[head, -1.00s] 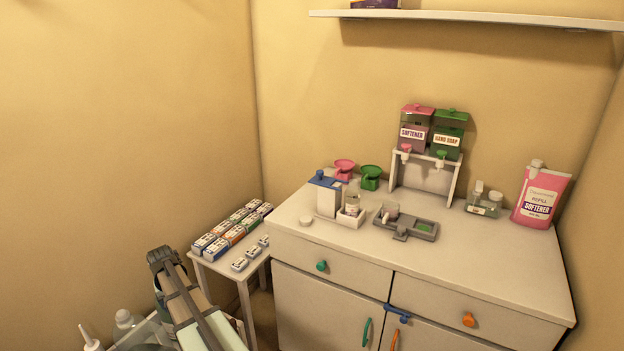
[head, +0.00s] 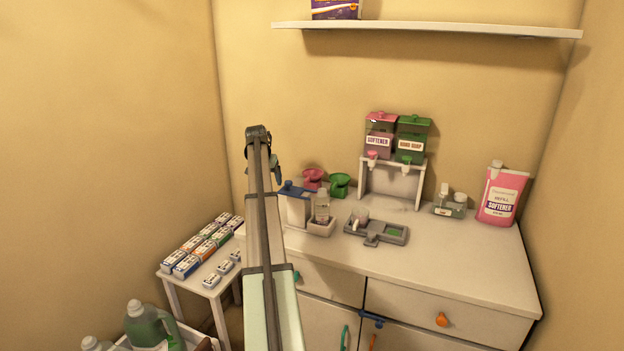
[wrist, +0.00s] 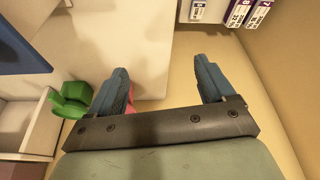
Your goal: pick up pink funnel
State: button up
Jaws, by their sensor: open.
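The pink funnel (head: 313,175) stands at the back left of the white counter, beside the green funnel (head: 340,185) and behind a blue-lidded white box (head: 297,192). In the wrist view only a sliver of the pink funnel (wrist: 131,108) shows, mostly hidden by the left finger and the gripper body. My gripper (head: 277,172) is just left of the pink funnel in the head view. In the wrist view my gripper (wrist: 165,76) is open, with nothing between its blue fingers. The green funnel (wrist: 70,98) lies left of the left finger.
A small white tray with a bottle (head: 321,208) and a grey tray (head: 376,232) stand in front. The dispenser stand (head: 393,165) is to the right. A side table (head: 205,270) with several small boxes stands at left. The counter's front right is clear.

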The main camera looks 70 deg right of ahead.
jog(key=s+d+r+m, duration=0.2)
jog(key=s+d+r, duration=0.6)
jog(key=s+d, duration=0.2)
send_over(308, 177)
jog(key=a, duration=0.2)
jog(key=shift+g, duration=0.3)
notch_tip(308, 177, down, 7)
jog(key=shift+a+r, duration=0.1)
jog(key=shift+r, duration=0.1)
jog(key=shift+h, duration=0.3)
jog(key=shift+a+x, duration=0.1)
jog(key=shift+x, duration=1.5)
jog(key=shift+a+x, duration=0.15)
jog(key=shift+x, duration=1.4)
grip_shut()
